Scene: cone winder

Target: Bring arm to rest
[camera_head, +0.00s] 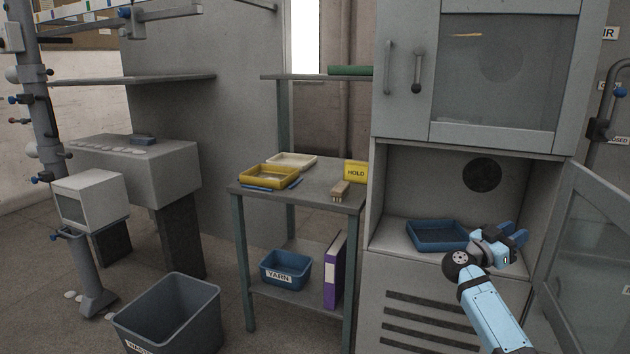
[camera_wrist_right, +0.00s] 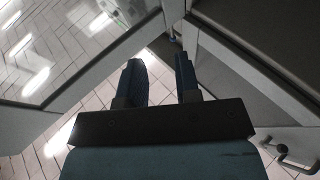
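My right arm comes in from the lower right of the head view. Its gripper (camera_head: 518,241) is at the open lower compartment of the grey cabinet (camera_head: 392,165), to the right of a blue tray (camera_head: 425,246) on the compartment floor. I cannot tell if the gripper touches anything there. In the right wrist view, the two dark fingers of this gripper (camera_wrist_right: 160,78) stand apart with nothing between them, and floor tiles show beyond. My left arm and gripper are not in view.
The open cabinet door (camera_head: 590,245) stands close to the right of my right arm. A side table (camera_head: 320,190) to the left carries a yellow tray (camera_head: 268,177), a brush (camera_head: 341,190) and a HOLD sign (camera_head: 355,172). A waste bin (camera_head: 180,318) stands on the floor.

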